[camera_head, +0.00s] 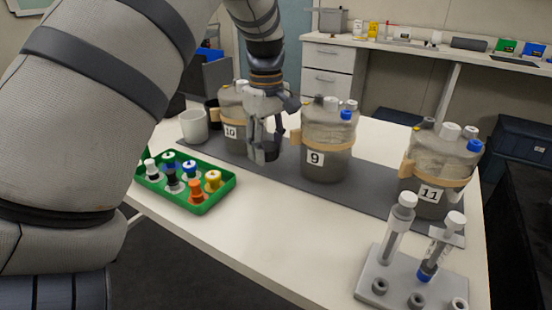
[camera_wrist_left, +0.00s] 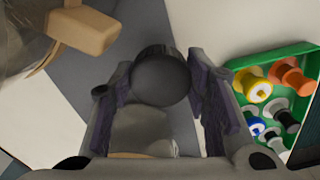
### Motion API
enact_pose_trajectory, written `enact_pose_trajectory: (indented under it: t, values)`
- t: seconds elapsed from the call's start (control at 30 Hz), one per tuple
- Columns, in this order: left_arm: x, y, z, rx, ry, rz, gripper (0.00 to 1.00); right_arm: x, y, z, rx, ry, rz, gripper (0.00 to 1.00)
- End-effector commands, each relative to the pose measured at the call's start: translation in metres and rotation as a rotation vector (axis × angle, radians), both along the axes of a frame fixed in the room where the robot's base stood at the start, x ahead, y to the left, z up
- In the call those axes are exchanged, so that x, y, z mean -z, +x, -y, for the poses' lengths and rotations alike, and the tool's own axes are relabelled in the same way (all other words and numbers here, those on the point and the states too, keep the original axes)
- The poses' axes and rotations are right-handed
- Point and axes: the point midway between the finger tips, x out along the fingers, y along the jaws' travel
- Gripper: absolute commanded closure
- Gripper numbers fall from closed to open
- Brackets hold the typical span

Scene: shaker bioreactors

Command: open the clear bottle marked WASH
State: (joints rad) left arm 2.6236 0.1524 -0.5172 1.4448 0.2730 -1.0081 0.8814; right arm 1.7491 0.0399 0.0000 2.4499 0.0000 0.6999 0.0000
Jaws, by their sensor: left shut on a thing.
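My left gripper (camera_head: 263,153) is over the dark mat between the vessels marked 10 and 9, pointing down. In the left wrist view its two purple-padded fingers (camera_wrist_left: 165,98) are shut on a dark round cap-like piece (camera_wrist_left: 162,78). A greyish see-through surface (camera_wrist_left: 143,128) shows just below that piece; I cannot tell whether it is the clear bottle or a vessel. No WASH marking is readable, and whether the cap sits on a bottle is hidden. My right gripper is not in view.
Vessels 10 (camera_head: 231,112), 9 (camera_head: 327,155) and 11 (camera_head: 440,172) stand on the dark mat (camera_head: 375,190). A green tray of coloured pieces (camera_head: 210,204), a white mug (camera_head: 193,126) and a grey tube rack (camera_head: 400,283) surround them.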

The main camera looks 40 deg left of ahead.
Motion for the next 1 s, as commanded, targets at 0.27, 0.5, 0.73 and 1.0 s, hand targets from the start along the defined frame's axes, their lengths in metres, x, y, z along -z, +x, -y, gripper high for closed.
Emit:
enact_pose_trajectory:
  t: [0.27, 0.5, 0.73, 1.0]
  values:
    - [0.037, 0.008, -0.004, 0.000, 0.000, 0.004, 0.91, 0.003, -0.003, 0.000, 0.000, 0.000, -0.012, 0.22]
    - [0.038, 0.008, -0.003, 0.000, 0.001, 0.009, 0.91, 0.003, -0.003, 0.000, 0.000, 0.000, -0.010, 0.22]
    - [0.045, 0.008, -0.003, 0.000, 0.000, 0.007, 0.91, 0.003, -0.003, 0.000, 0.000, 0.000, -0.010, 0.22]
    - [0.055, 0.006, -0.002, -0.001, -0.004, -0.001, 0.48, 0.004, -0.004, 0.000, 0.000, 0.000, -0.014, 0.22]
